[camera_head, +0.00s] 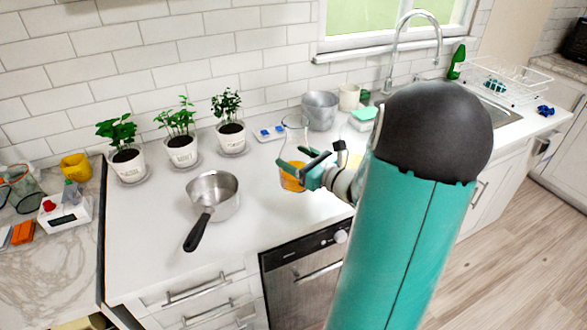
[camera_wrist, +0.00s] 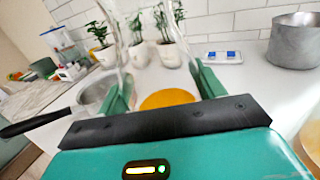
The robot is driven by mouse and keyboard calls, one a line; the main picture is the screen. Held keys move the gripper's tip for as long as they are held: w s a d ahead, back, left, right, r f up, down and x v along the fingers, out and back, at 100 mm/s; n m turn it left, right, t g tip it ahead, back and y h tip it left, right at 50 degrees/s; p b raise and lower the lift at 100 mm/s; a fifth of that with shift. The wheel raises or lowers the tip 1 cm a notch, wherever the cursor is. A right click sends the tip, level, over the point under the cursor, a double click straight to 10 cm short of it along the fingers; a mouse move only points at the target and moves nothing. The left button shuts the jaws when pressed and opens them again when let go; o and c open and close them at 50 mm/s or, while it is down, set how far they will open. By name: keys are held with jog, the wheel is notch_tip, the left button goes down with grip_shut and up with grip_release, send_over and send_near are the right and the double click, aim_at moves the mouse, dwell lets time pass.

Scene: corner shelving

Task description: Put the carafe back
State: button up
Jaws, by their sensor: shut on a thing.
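The carafe (camera_head: 293,140) is clear glass with orange liquid in its lower part. It stands or hangs just over the white counter; I cannot tell if its base touches. My gripper (camera_head: 299,165) is shut around its body in the head view. In the wrist view my gripper (camera_wrist: 165,98) has one green finger on each side of the carafe, and the orange liquid (camera_wrist: 167,99) shows between them. The carafe's top runs out of the wrist view and its lower part is hidden behind the black gripper edge.
A saucepan (camera_head: 215,189) lies left of the carafe, handle toward the front. Several potted plants (camera_head: 181,151) line the wall. A scale-like white device (camera_head: 270,133), a metal pot (camera_head: 320,110) and a white cup (camera_head: 349,97) stand behind. Counter (camera_head: 262,205) between saucepan and gripper is clear.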

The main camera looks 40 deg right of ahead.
jog(key=shift+w+d+f, duration=0.15)
jog(key=shift+w+f, duration=0.55)
jog(key=shift+f, duration=1.6)
jog(key=shift+f, duration=0.15)
jog(key=o, duration=1.7)
